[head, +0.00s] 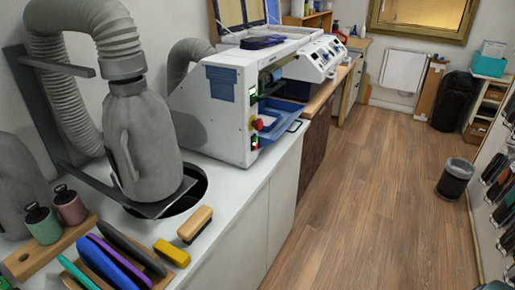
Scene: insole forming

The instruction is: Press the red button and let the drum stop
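A red button (258,124) sticks out from the front panel of a white machine (210,118) on the counter, left of centre. Neither of my grippers shows in the head view, and nothing is seen touching the button.
A grey dust extractor (140,135) with a hose stands on the white counter (236,190) at left. Near it lie a wooden brush (195,224), a yellow block (171,252) and coloured insoles (112,262). The wooden floor (370,200) is clear; a bin (455,178) stands at right.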

